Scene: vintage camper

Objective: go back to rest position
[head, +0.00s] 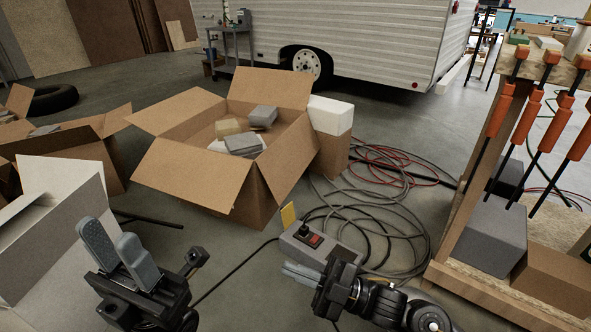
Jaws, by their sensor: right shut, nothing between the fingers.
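My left gripper (116,250) is at the lower left, its two grey fingers pointing up with a gap between them. It is open and empty, in front of a white box. My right gripper (290,270) is at the bottom centre, its fingers pointing left and closed together with nothing between them. It appears just in front of the grey control box (307,248) with a red switch; whether they touch I cannot tell.
An open cardboard box (210,184) with several items stands ahead. Cables (385,215) lie on the floor. A wooden rack (475,165) with orange clamps stands at right.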

